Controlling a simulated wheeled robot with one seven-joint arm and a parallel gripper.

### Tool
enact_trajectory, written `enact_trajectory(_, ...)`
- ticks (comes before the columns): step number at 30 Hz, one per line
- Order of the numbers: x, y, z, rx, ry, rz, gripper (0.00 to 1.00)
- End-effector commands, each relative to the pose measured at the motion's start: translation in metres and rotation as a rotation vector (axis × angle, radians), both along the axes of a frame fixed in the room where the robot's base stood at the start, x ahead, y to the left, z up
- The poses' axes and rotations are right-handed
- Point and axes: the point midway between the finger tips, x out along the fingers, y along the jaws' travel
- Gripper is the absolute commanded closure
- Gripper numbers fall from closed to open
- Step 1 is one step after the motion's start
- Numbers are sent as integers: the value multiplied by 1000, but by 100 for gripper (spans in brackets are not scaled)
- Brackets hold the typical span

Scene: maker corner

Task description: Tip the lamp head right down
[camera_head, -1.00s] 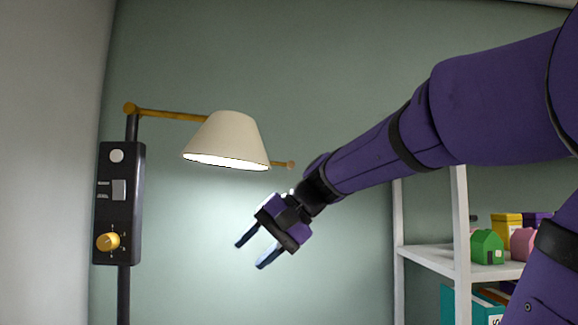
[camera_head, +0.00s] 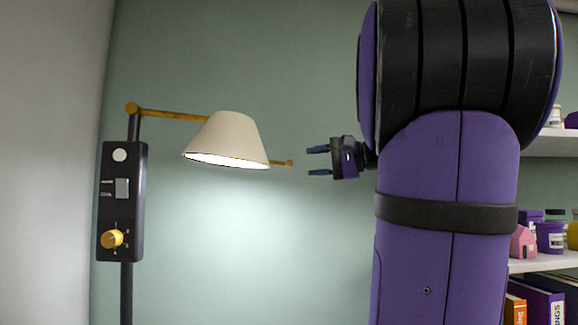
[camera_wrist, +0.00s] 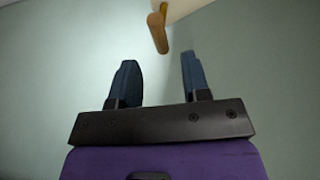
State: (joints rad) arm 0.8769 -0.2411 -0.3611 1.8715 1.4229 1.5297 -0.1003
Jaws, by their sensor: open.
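The lamp head (camera_head: 228,138) is a cream cone shade, lit, with its open side facing mostly downward. It hangs on a yellow arm (camera_head: 172,115) from a dark post at the left. A thin rod with a wooden knob (camera_head: 289,163) sticks out from the shade's right side. My gripper (camera_head: 318,160) is open and empty, just right of the knob, with its fingers pointing left toward it. In the wrist view the knob (camera_wrist: 157,32) shows ahead of and between the fingertips (camera_wrist: 158,72), apart from them. Part of the shade (camera_wrist: 182,8) shows at the top edge.
A black control box (camera_head: 122,200) with a round white button, a switch and a yellow dial (camera_head: 112,238) is on the post. White shelves (camera_head: 545,265) with small houses, pots and books stand at the right, partly behind my arm. The wall space below the lamp is clear.

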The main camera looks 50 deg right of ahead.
Motion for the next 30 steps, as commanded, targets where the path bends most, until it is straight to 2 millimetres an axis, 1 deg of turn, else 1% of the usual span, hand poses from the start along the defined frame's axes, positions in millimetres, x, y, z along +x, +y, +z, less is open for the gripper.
enact_trajectory(1, 9, 3, -1, 1, 0, 3, 57)
enact_trajectory(6, 36, 12, -3, -1, 2, 2, 57)
enact_trajectory(12, 58, 19, -5, 1, 1, 1, 57)
enact_trajectory(17, 65, 21, -5, 0, 2, 1, 57)
enact_trajectory(24, 66, 22, -5, 1, 1, 1, 57)
enact_trajectory(25, 65, 22, -5, 1, 1, 1, 59)
enact_trajectory(26, 65, 22, -5, 1, 1, 1, 66)
enact_trajectory(27, 65, 22, -5, 1, 1, 1, 75)
enact_trajectory(29, 65, 22, -5, 1, 1, 1, 89)
enact_trajectory(30, 65, 22, -5, 0, 1, 1, 98)
